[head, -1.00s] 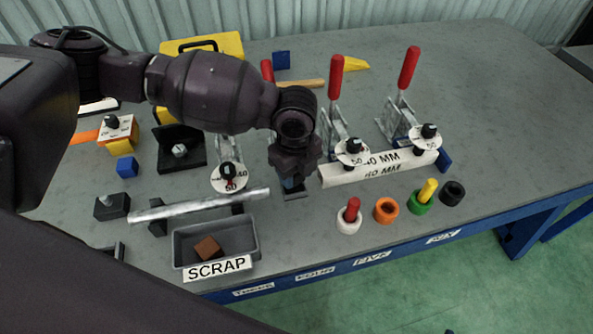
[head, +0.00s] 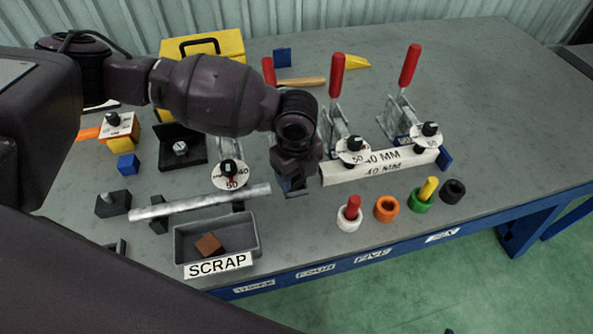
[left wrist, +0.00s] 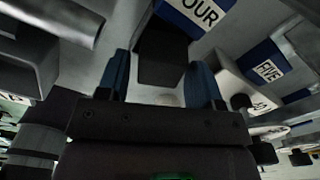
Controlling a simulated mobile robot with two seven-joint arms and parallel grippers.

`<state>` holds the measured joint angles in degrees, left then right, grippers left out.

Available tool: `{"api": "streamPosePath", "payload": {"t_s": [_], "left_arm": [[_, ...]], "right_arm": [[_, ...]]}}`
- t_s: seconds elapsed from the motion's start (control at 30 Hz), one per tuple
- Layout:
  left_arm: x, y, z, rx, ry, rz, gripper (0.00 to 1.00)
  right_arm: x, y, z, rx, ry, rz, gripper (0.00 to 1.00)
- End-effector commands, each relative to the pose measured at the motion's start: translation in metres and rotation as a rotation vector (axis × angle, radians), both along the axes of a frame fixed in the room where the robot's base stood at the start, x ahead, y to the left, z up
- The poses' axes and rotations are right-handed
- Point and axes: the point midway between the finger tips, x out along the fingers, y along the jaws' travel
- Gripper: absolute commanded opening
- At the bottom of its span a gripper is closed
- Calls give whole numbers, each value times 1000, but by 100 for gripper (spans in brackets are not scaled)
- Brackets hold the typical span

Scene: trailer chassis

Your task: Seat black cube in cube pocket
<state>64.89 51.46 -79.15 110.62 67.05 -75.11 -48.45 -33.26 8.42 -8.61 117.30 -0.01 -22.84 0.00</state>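My left gripper (head: 296,184) points down over the bench, left of the white "40 MM" bar. In the left wrist view its two blue fingers (left wrist: 160,82) stand on either side of a dark block (left wrist: 163,66), which looks like the black cube. In the head view the fingers and wrist hide most of the block. I cannot pick out the cube pocket with certainty; the area under the gripper is partly hidden. My right gripper is not in view.
A grey SCRAP tray (head: 188,255) with a brown block (head: 209,245) and a metal bar (head: 200,202) lie to the left. The 40 MM bar (head: 380,166), red-handled clamps (head: 337,75) and several coloured rings (head: 386,208) stand to the right. The right bench top is clear.

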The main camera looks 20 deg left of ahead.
Motion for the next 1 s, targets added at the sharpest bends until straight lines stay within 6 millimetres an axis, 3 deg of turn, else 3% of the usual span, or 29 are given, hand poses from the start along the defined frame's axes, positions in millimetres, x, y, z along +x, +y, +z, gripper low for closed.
{"api": "streamPosePath", "payload": {"t_s": [0.3, 0.47, 0.77, 1.0], "left_arm": [[0, 0, 1, 0, 0, 0, 67], [1, 0, 11, 0, -1, 0, 67], [1, 0, 69, 0, -6, 0, 67], [1, 0, 111, -1, -4, 0, 67]], "right_arm": [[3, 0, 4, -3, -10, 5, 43], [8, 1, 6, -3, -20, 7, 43], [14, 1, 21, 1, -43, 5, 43], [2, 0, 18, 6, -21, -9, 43]]}}
